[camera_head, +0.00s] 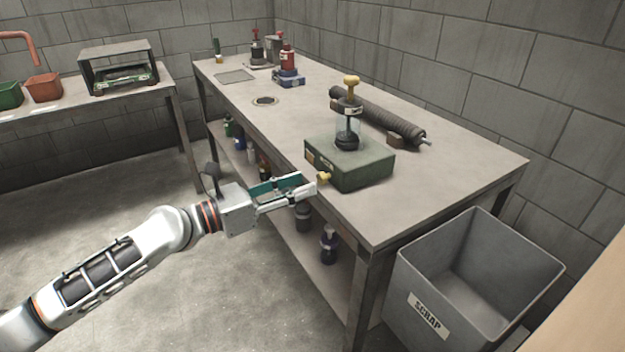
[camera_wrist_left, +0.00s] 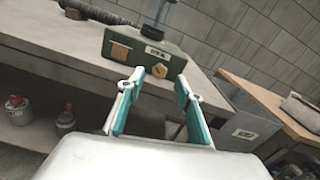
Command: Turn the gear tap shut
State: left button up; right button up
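A green box (camera_head: 350,163) stands on the workbench near its front edge, with a glass cylinder (camera_head: 348,128) and a yellow top knob (camera_head: 351,82) above it. A small yellow toothed knob, which looks like the gear tap (camera_head: 323,179), sticks out of the box's front side. In the left wrist view, the gear tap (camera_wrist_left: 159,70) shows just beyond the fingertips, between them in the picture. My left gripper (camera_head: 306,187) is open and empty in front of it; contact is not visible. It also shows in the wrist view (camera_wrist_left: 160,86). My right gripper is not in view.
A ribbed dark tube (camera_head: 378,112) lies behind the box on the workbench (camera_head: 455,165). A grey scrap bin (camera_head: 425,290) stands at the bench's right end. Several bottles stand on the lower shelf (camera_head: 300,232). The floor left of the bench is clear.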

aim_at(319, 178)
pick_arm(q)
jog(key=shift+x, duration=2)
grip_shut()
jog(key=shift+s+d+m, duration=0.1)
jog(key=shift+m, duration=0.9)
jog(key=m, duration=0.3)
jog(key=shift+m, duration=0.3)
grip_release()
jog(key=v, duration=1.2)
